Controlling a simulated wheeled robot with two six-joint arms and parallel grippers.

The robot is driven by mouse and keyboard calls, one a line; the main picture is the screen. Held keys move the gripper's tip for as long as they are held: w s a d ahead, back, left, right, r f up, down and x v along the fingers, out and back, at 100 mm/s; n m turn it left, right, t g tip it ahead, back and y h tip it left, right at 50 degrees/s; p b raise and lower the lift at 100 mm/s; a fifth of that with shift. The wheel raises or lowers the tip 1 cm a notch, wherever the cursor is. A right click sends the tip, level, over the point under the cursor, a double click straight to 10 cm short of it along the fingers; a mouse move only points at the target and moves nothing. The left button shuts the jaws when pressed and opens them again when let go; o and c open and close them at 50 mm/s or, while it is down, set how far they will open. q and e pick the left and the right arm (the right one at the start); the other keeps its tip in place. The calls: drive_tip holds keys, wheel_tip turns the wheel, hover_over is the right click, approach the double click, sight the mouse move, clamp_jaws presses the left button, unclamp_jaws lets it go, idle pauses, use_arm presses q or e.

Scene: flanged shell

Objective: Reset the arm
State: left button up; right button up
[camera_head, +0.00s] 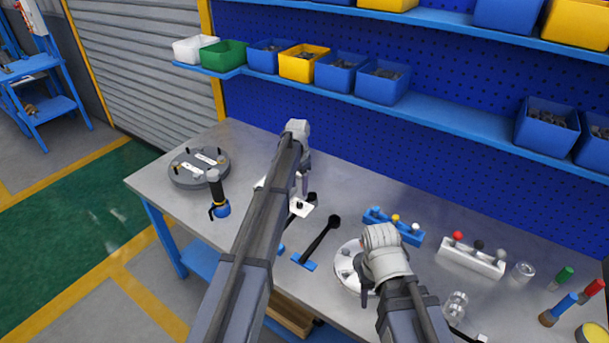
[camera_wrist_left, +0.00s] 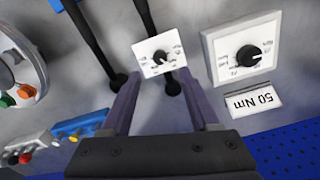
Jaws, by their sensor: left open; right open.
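My left gripper (camera_head: 301,190) hangs over the middle of the workbench, and it also shows in the left wrist view (camera_wrist_left: 158,80). Its two fingers are spread apart. A small white dial plate with a black knob (camera_wrist_left: 163,58) shows at the fingertips; I cannot tell whether they touch it. My right gripper (camera_head: 366,296) is over the white round plate (camera_head: 345,268), which the arm partly hides. Its fingers are small and partly covered in the head view. The grey flanged disc (camera_head: 186,181) lies at the bench's left end, away from both grippers.
A black-handled tool with a blue ball (camera_head: 216,195) stands near the left bench edge. A blue button block (camera_head: 394,226) and white button block (camera_head: 471,260) stand right. Shelf bins (camera_head: 303,63) line the back.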

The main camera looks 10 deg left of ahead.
use_arm(q)
drive_tip(key=s+d+n, duration=0.1)
drive_tip(key=s+d, duration=0.4)
drive_tip(key=s, duration=0.7)
drive_tip(key=s+d+n, duration=0.1)
drive_tip(key=s+d, duration=0.5)
drive_tip(key=s, duration=0.6)
drive_tip(key=s+d+n+y, duration=0.1)
drive_tip(key=s+d, duration=0.4)
drive_tip(key=s, duration=0.7)
drive_tip(key=shift+d, duration=0.3)
